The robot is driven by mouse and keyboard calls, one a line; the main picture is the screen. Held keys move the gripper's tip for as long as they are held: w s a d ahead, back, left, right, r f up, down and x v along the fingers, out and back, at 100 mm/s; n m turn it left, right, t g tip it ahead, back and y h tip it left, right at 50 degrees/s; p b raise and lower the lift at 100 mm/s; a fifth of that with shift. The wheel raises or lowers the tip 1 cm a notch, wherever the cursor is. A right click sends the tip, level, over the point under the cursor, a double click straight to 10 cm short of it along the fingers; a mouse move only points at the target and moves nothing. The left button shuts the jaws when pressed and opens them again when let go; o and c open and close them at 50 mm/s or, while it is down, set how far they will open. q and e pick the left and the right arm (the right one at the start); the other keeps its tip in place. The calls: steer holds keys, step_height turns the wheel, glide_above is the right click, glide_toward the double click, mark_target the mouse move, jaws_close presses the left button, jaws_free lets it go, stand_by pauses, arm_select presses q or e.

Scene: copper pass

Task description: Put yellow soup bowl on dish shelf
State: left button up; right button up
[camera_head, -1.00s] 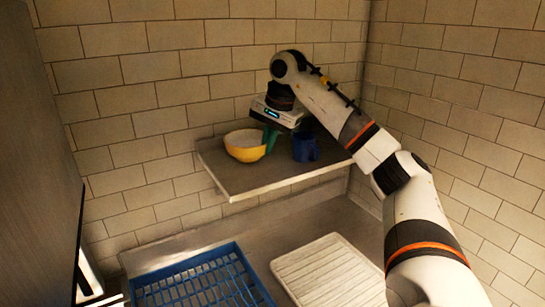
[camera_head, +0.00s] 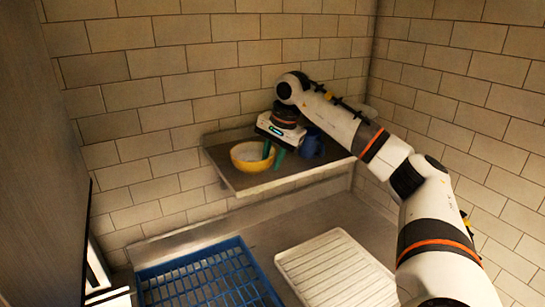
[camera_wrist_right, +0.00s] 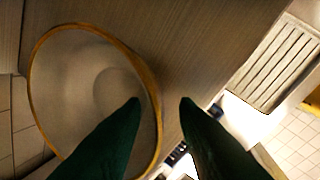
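The yellow soup bowl (camera_head: 243,161), pale inside, stands upright on the wall shelf (camera_head: 222,170), near its left end. My right gripper (camera_head: 273,153) reaches down at the bowl's right side. In the right wrist view its green fingers (camera_wrist_right: 160,101) are apart, with one over the inside of the bowl (camera_wrist_right: 75,75) and the other outside it. The bowl's right rim shows between the fingers, and I see no grip on it. My left gripper is not in view.
A blue mug (camera_head: 312,143) stands on the shelf just right of my right gripper. Below are a blue rack (camera_head: 205,277) and a white ribbed tray (camera_head: 335,268) on the metal counter. Tiled walls close off the back and right. The shelf's front left part is clear.

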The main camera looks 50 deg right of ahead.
steer(key=shift+d+r, duration=0.1)
steer(key=shift+r, duration=0.5)
steer(key=v, duration=1.1)
steer(key=shift+s, duration=0.1)
